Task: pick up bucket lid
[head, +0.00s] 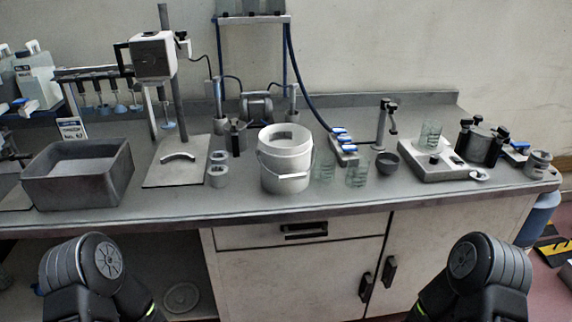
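A white bucket (285,170) with a wire handle stands upright on the grey bench, near the middle. Its top looks open, with something grey inside. A pale round disc that looks like the bucket lid (182,297) lies flat low down in the open space under the bench, at the lower left. It is apart from the bucket. Parts of my two arms show at the bottom left and bottom right. Neither of my grippers is in the head view, so I cannot see whether they hold anything.
A grey tub (78,186) and a stand with a flat base plate (178,168) are left of the bucket. Glass beakers (357,172) and a scale (432,163) are to its right. Cabinet doors (440,250) close off the bench's right underside.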

